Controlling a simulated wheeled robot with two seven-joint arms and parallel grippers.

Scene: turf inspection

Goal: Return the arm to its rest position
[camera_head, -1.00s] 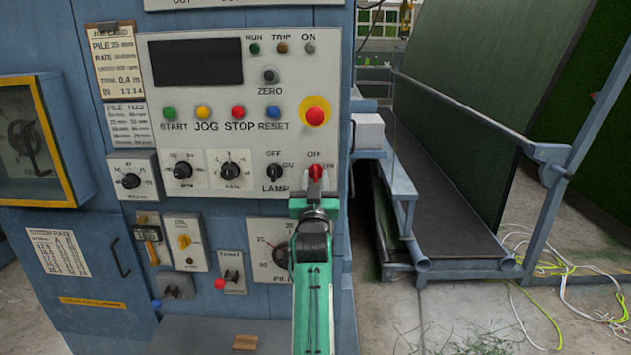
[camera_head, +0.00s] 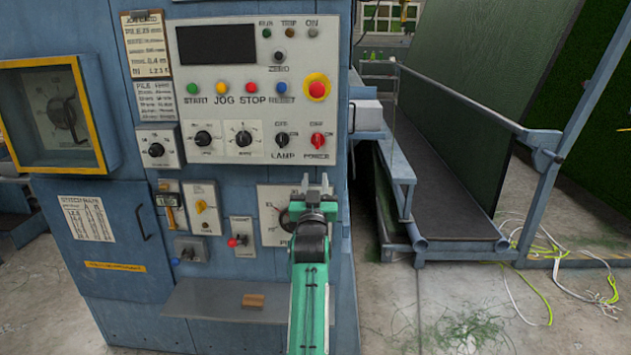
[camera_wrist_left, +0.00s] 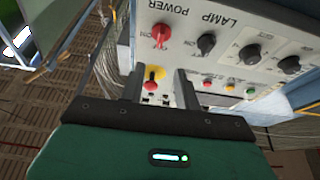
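My left arm, green with a dark wrist, rises from the bottom of the head view. Its gripper (camera_head: 315,183) is open and empty, below the red POWER knob (camera_head: 317,140) and apart from it, in front of the lower panel beside a partly covered dial (camera_head: 287,219). In the left wrist view the two fingers (camera_wrist_left: 159,85) stand apart with nothing held between them. The panel appears upside down there, with the red POWER knob (camera_wrist_left: 161,35) beyond the fingertips. My right gripper is not in view.
The blue cabinet carries a control panel (camera_head: 220,95) with buttons and a red stop button (camera_head: 317,88). A shelf (camera_head: 220,303) holds a small brown block (camera_head: 253,300). To the right stand a blue frame (camera_head: 403,172) and loose cables (camera_head: 540,275) on the floor.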

